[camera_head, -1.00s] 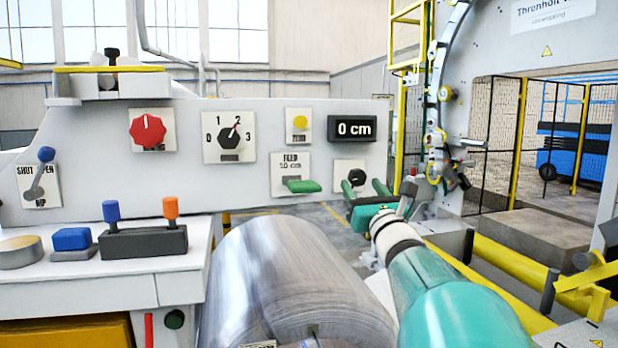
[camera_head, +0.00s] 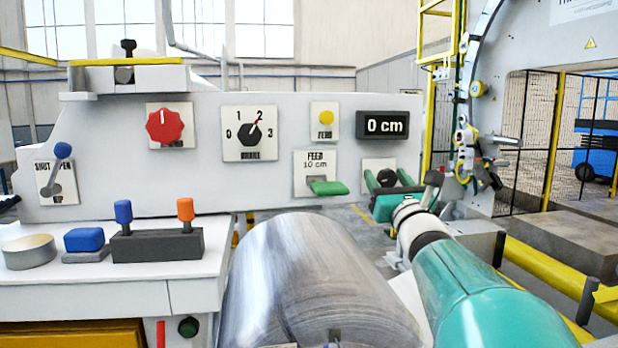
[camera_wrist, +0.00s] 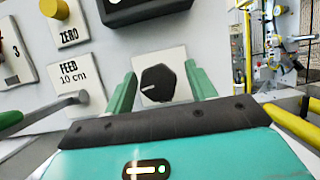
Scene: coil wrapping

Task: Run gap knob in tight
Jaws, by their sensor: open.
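A black faceted knob (camera_head: 387,177) on a white plate sits at the right end of the grey panel, below the 0 cm display. Its label cannot be read, so I cannot confirm it is the gap knob. In the wrist view the knob (camera_wrist: 158,83) shows a white pointer line aimed left. My gripper (camera_head: 388,180) is open in front of it. In the wrist view its green fingers (camera_wrist: 163,86) stand left and right of the knob, with visible space on both sides. I cannot tell whether the fingertips reach the knob's depth.
A green feed lever (camera_head: 328,188) juts out just left of my gripper. The 0 cm display (camera_head: 388,125) and yellow ZERO button (camera_head: 326,118) are above. A red knob (camera_head: 165,127) and numbered dial (camera_head: 250,133) are farther left. A large grey coil (camera_head: 310,285) lies below.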

